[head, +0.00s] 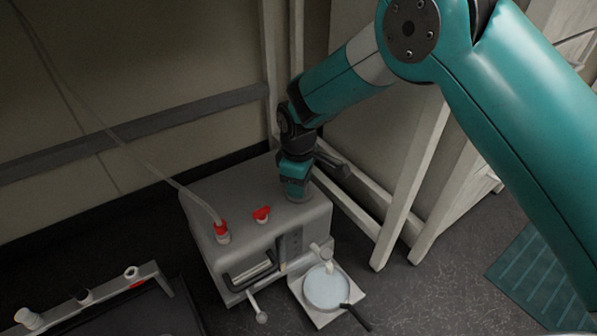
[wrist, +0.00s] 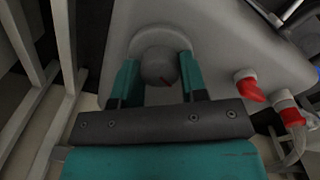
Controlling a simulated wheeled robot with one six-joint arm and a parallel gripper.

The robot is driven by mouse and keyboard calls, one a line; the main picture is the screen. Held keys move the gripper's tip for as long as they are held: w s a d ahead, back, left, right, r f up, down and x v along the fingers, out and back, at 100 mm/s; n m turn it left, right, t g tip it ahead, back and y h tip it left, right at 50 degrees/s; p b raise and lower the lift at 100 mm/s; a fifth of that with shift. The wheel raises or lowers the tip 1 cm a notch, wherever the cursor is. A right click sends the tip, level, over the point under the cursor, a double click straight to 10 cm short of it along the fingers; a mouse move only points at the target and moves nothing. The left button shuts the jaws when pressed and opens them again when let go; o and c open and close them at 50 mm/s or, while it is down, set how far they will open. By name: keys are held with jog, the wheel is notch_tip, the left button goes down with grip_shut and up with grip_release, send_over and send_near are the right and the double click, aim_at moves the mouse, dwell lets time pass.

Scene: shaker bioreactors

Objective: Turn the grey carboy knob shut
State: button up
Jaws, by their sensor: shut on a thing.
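The grey carboy knob (wrist: 158,66) is round, with a red pointer mark on its face, and sits on the top of the grey carboy (head: 196,205). In the wrist view the red mark points to the lower right. My gripper (wrist: 158,75) is over the knob, with one teal finger on each side, shut on it. In the head view my gripper (head: 294,190) reaches down to the back right of the carboy's top and hides the knob.
Two red-capped fittings, one bare (head: 262,214) and one with a clear hose (head: 222,232), stand left of my gripper. A small platform with a round pale dish (head: 327,288) sits in front. White frame posts (head: 415,185) stand close on the right.

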jog(key=m+p, duration=0.1)
jog(key=p, duration=0.1)
jog(key=m+p, duration=0.1)
jog(key=p, duration=0.1)
jog(key=shift+r+m, duration=0.35)
jog(key=shift+m, duration=0.05)
jog(key=m+p, duration=0.3)
jog(key=shift+f+m+p, duration=0.1)
jog(key=shift+m+p, duration=0.2)
jog(key=shift+p, duration=0.1)
jog(key=m+p, duration=0.2)
jog(key=m, duration=0.1)
jog(key=shift+f, duration=0.1)
jog(key=shift+f+m+p, duration=0.15)
jog(key=shift+m+p, duration=0.75)
jog(key=shift+m, duration=0.7)
jog(key=o, duration=0.9)
